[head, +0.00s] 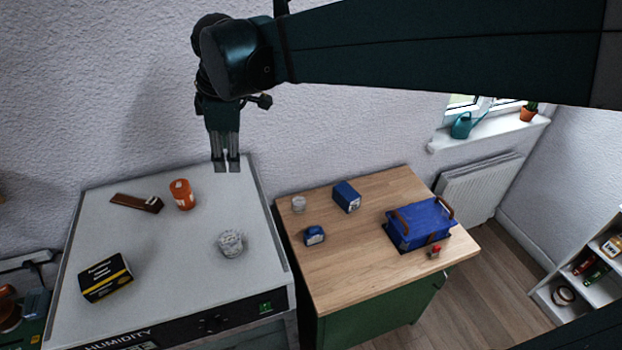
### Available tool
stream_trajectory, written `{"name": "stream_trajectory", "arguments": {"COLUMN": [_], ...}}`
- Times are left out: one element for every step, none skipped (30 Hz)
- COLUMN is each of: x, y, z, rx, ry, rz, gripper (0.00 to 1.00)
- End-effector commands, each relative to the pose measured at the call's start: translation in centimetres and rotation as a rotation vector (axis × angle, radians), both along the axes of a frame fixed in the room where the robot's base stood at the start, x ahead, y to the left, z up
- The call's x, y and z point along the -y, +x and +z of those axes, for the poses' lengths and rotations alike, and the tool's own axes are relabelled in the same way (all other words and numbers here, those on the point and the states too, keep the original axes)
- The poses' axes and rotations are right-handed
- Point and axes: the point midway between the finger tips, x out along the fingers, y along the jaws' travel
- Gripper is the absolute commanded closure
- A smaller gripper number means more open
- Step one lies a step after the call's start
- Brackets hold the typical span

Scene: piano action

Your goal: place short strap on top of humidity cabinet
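The humidity cabinet (190,262) stands at the left in the head view, with a pale grey flat top and a dark front panel marked "HUMIDITY". A flat brown strip (137,203) lies near the back left of its top and looks like the short strap, though I cannot be sure. My gripper (226,164) points down above the back right of the cabinet, apart from the things on it. Its two fingers are close together, with nothing visible between them.
The wooden-topped green cupboard (349,268) at right holds a blue bin (418,224) and small blue boxes. The cabinet top's middle is clear.

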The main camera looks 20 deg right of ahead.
Motion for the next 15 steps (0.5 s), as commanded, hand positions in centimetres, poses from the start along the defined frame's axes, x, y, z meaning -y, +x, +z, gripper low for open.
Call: {"name": "stream_trajectory", "arguments": {"x": [1.1, 1.6, 2.4, 2.9, 3.4, 4.1, 4.7, 5.2, 5.8, 6.3, 6.8, 7.4, 7.9, 8.4, 9.0], "y": [-0.9, -1.3, -1.9, -2.3, -2.8, -3.3, -3.8, -4.2, -4.8, -5.3, -5.7, -6.3, -6.8, -7.2, -7.8], "z": [0.0, 0.0, 0.0, 0.0, 0.0, 0.0, -0.1, -0.1, -0.2, -0.3, -0.3, -0.4, -0.6, -0.7, -0.8], "rx": [0.007, 0.012, 0.019, 0.024, 0.029, 0.035, 0.041, 0.046, 0.052, 0.056, 0.063, 0.07, 0.074, 0.079, 0.086], "ry": [0.012, 0.021, 0.032, 0.042, 0.051, 0.063, 0.072, 0.082, 0.095, 0.104, 0.114, 0.128, 0.137, 0.148, 0.162], "rz": [-0.044, -0.072, -0.111, -0.14, -0.168, -0.206, -0.234, -0.263, -0.3, -0.328, -0.356, -0.393, -0.421, -0.449, -0.486], "gripper": [0.61, 0.61, 0.61, 0.61, 0.61, 0.61, 0.61, 0.61, 0.61, 0.61, 0.61, 0.61, 0.61, 0.61, 0.61]}}
